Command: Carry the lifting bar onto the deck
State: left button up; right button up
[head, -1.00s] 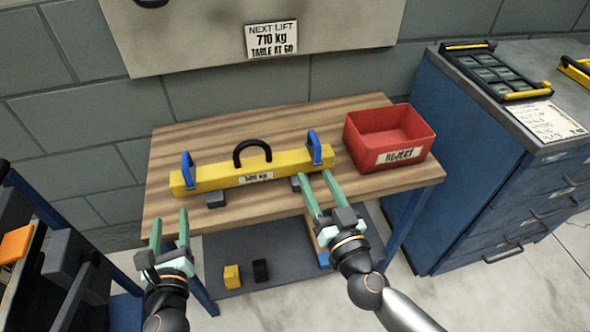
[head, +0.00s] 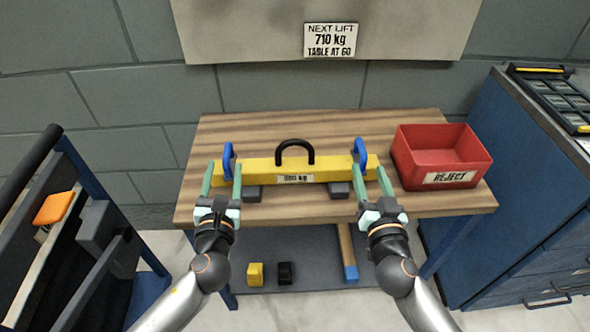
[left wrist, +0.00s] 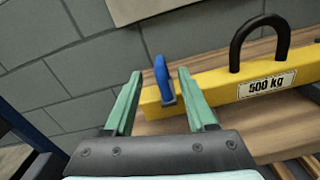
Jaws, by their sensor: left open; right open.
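The yellow lifting bar (head: 262,172) lies level across two grey blocks (head: 339,190) on the wooden table. It has a black loop on top, a blue handle near each end and a label reading "500 kg" in the left wrist view (left wrist: 211,83). My left gripper (head: 223,166) is open at the bar's left end; in the left wrist view the left blue handle (left wrist: 163,80) shows between its fingers, towards their tips. My right gripper (head: 371,168) is open at the right end, near the right blue handle (head: 359,155). I cannot tell which surface is the deck.
A red reject bin (head: 437,158) stands on the table, right of the bar. A blue cabinet (head: 525,180) stands at the right. A dark wheeled-looking frame (head: 75,255) with an orange piece (head: 54,208) is at the left. Small yellow and black blocks lie below the table.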

aim_at(228, 144)
pick_arm(q)
jog(key=w, duration=0.7)
jog(key=shift+w+a, duration=0.25)
pick_arm(e)
jog(key=w, duration=0.7)
jog(key=shift+w+a, duration=0.25)
jog(key=shift+a, duration=0.05)
pick_arm(q)
grip_shut()
pick_arm(e)
grip_shut()
pick_arm(q)
jog(key=shift+r, duration=0.3)
pick_arm(e)
jog(key=shift+a+r, duration=0.1)
jog(key=shift+r, duration=0.2)
